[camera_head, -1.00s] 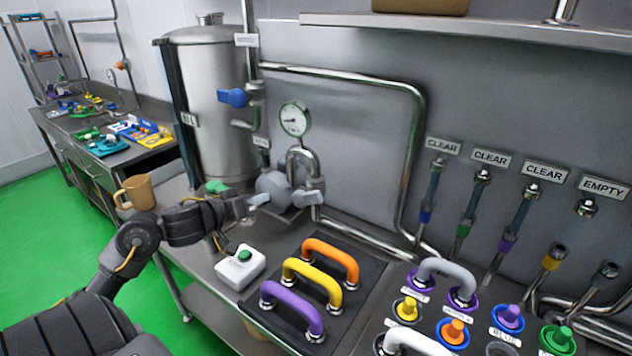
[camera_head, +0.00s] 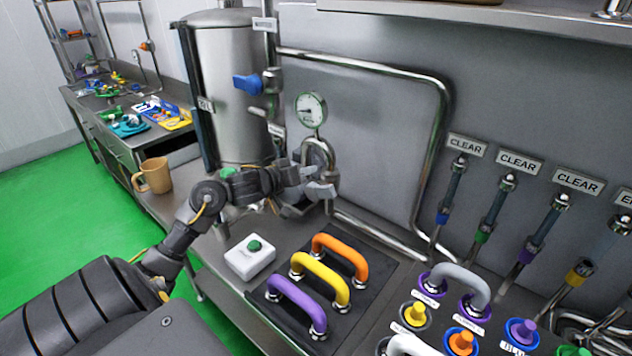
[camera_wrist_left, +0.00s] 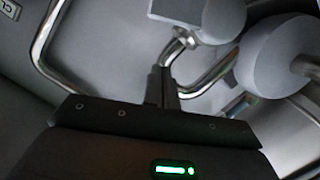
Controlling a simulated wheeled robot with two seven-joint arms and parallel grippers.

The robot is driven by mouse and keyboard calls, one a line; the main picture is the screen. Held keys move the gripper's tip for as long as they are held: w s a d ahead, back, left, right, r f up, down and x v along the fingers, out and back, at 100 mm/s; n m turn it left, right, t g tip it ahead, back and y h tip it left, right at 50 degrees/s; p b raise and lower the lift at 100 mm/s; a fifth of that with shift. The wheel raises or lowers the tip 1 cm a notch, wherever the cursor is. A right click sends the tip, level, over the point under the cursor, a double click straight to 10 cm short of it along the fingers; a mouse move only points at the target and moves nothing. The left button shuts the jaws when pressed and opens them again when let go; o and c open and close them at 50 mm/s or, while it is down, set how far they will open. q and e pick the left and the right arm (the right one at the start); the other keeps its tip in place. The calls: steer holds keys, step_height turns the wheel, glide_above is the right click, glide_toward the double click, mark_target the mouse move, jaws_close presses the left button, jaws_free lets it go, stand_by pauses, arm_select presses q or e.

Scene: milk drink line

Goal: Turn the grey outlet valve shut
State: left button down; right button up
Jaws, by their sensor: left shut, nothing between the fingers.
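The grey outlet valve (camera_head: 322,189) sits low on the steel pipework below the round gauge, beside the pump, in the head view. My left gripper (camera_head: 308,172) is at its upper left, with the fingertips very close to it; I cannot tell whether they touch it. In the left wrist view, the gripper's fingers (camera_wrist_left: 162,86) are together with nothing between them. Rounded grey parts show ahead of them at the upper right of that view. My left wrist and forearm hide most of the pump. My right gripper is not in view.
A blue-handled valve (camera_head: 248,86) is on the steel tank (camera_head: 225,120). The gauge (camera_head: 311,109) stands above the pipework.

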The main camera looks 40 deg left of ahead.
mark_target(316, 183)
arm_select(q)
steer(key=shift+w+d+f, duration=0.2)
steer(key=shift+d+f, duration=0.15)
steer(key=shift+f, duration=0.25)
steer(key=shift+w+d+f, duration=0.15)
steer(key=shift+d+f, duration=0.2)
steer(key=shift+f, duration=0.3)
steer(key=shift+w+d+f, duration=0.2)
steer(key=shift+d+f, duration=0.15)
steer(key=shift+f, duration=0.25)
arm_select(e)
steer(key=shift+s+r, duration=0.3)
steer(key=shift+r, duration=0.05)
arm_select(q)
steer(key=shift+d, duration=0.1)
